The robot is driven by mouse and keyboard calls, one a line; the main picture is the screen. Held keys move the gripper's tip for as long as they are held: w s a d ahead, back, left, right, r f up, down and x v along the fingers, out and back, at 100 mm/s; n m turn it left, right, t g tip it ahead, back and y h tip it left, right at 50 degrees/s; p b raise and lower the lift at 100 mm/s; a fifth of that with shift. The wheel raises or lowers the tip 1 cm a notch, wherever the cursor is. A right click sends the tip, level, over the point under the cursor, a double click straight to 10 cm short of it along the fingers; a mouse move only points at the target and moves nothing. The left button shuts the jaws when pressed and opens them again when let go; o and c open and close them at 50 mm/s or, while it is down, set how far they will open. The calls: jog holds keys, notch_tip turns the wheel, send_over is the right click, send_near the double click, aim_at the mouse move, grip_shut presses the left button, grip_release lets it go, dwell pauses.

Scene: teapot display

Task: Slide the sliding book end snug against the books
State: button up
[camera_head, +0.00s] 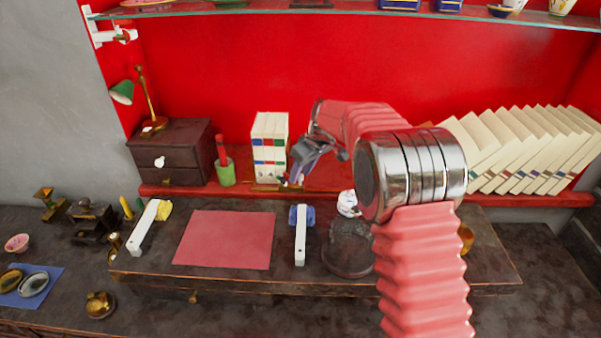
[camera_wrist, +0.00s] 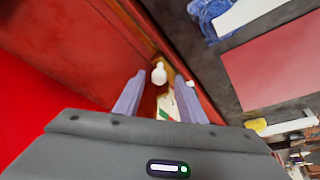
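A short row of white books (camera_head: 270,132) with blue, red and green bands stands upright on the red ledge. My gripper (camera_head: 291,179) is low at the right side of these books. In the wrist view its two purple-grey fingers (camera_wrist: 160,80) are apart, with a small white knob (camera_wrist: 158,73) showing between their tips without clear contact. The knob appears to belong to the sliding book end, whose body I cannot clearly make out. A white and green book edge (camera_wrist: 168,106) shows nearer my palm. A brass-coloured strip (camera_head: 267,187) shows under the books.
A green cup (camera_head: 225,172) and a dark drawer box (camera_head: 172,152) stand left of the books. Leaning books (camera_head: 525,148) fill the ledge at right. A glass shelf (camera_head: 340,10) runs above. A red mat (camera_head: 225,240) lies on the desk in front.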

jog(key=shift+r, duration=0.1)
jog(key=v, duration=1.3)
jog(key=shift+r, duration=0.25)
jog(key=shift+s+d, duration=0.15)
jog(key=shift+d, duration=0.05)
